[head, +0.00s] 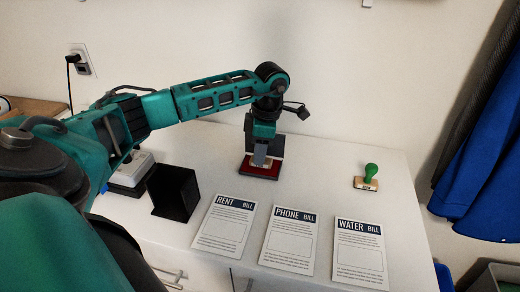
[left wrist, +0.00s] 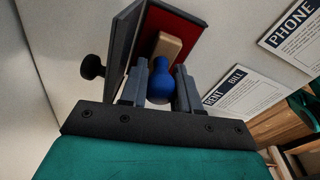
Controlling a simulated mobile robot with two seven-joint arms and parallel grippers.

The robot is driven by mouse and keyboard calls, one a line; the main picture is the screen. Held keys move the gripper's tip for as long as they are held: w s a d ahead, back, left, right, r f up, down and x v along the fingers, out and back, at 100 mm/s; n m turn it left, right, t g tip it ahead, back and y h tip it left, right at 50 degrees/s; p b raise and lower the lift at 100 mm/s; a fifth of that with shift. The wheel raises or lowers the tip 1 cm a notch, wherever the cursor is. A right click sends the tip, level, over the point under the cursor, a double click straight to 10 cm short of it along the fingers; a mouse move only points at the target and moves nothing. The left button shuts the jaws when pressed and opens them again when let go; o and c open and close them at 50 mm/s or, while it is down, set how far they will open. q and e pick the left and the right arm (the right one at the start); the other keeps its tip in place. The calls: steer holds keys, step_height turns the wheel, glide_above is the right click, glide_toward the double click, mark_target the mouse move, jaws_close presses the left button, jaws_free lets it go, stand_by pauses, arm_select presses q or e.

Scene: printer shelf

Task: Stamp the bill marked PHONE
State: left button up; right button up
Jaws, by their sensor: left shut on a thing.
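My left gripper (head: 260,152) points down over the open ink pad (head: 259,173), which has a red surface. It is shut on the blue-handled stamp (left wrist: 160,86). The stamp's wooden base is over the red pad (left wrist: 188,32); I cannot tell for sure whether it touches. The bill marked PHONE (head: 289,239) lies flat, with an empty box, between the RENT bill (head: 225,226) and the WATER bill (head: 360,252). A green-handled stamp (head: 369,177) stands alone at the right. My right gripper is not in view.
A black open box (head: 174,193) and a grey-white device (head: 131,173) stand left of the bills. The white tabletop (head: 325,178) is clear between the pad and the green stamp. A wall is behind; blue cloth (head: 487,170) hangs at the right, beyond the table edge.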

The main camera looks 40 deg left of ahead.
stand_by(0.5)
arm_select(q)
steer(key=shift+r+p, duration=2.85)
steer(key=shift+r, duration=0.65)
steer(key=shift+d+m, duration=0.5)
steer(key=shift+m, duration=0.2)
steer(key=s+d+f+m+t+h, duration=0.1)
steer(key=s+d+m, duration=0.3)
steer(key=d+m, duration=0.65)
steer(key=s+d+m+t, duration=0.1)
steer(key=s+d+m, duration=0.45)
steer(key=m, duration=0.95)
steer(key=shift+w+d+f+b, duration=0.15)
steer(key=shift+f+b, duration=0.3)
steer(key=shift+f, duration=0.6)
steer(key=shift+w+d+f+b, duration=0.15)
steer(key=shift+f+b, duration=0.3)
steer(key=shift+f, duration=0.55)
steer(key=shift+d+f+b, duration=0.15)
steer(key=shift+f+b, duration=0.3)
steer(key=shift+f, duration=0.6)
